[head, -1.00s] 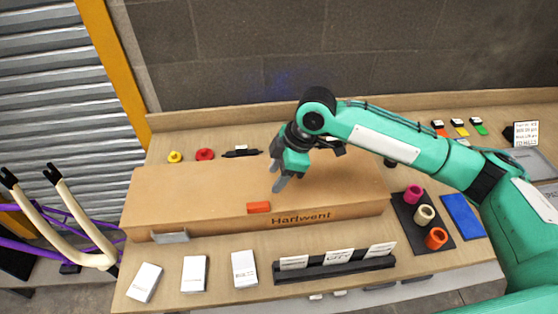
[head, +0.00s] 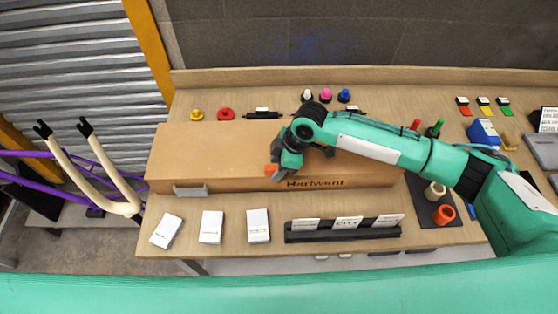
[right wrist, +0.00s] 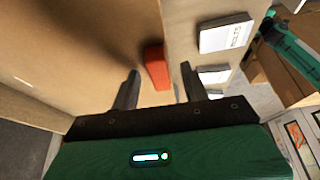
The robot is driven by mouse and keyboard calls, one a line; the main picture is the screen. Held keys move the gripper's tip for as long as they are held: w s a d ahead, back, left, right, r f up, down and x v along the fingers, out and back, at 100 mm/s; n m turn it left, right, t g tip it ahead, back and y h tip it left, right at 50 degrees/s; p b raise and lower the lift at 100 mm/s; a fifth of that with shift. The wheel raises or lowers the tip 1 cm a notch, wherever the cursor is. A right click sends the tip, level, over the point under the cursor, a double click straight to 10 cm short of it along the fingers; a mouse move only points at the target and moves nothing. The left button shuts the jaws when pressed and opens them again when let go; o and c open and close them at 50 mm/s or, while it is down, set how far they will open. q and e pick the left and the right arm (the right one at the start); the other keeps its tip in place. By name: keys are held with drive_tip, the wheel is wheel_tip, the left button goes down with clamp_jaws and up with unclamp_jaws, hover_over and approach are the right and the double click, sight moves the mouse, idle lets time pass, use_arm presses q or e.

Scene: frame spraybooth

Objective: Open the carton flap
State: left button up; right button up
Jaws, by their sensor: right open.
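The long brown carton (head: 215,145) lies closed on the bench, with "Hartwent" printed on its front side. An orange tab (head: 270,171) sits at its front top edge, partly hidden by my right gripper (head: 282,168). In the right wrist view, the open fingers of my right gripper (right wrist: 158,88) point at the orange tab (right wrist: 156,67). The tab shows between the fingertips and just beyond them, against the carton (right wrist: 75,50). I cannot tell whether a finger touches it. My left gripper is not in view.
White boxes (head: 211,227) and a black card holder (head: 340,234) stand in front of the carton. A dark mat (head: 425,206) with spools lies at its right. A purple frame with a cream fork (head: 118,206) stands left of the bench.

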drive_tip(key=c, duration=0.8)
clamp_jaws()
drive_tip(key=shift+w+r+g+p, duration=0.25)
drive_tip(key=shift+r+g+p, duration=0.15)
drive_tip(key=shift+r+p, duration=0.55)
drive_tip(key=shift+w+r, duration=0.15)
drive_tip(key=shift+r, duration=0.1)
drive_tip(key=shift+g, duration=0.3)
drive_tip(key=shift+w+r+g+p, duration=0.3)
drive_tip(key=shift+r+g+p, duration=0.1)
drive_tip(key=shift+r+p, duration=0.5)
drive_tip(key=shift+w+r+m, duration=0.15)
drive_tip(key=shift+r+m, duration=0.1)
drive_tip(key=shift+m, duration=0.05)
drive_tip(key=shift+r, duration=0.1)
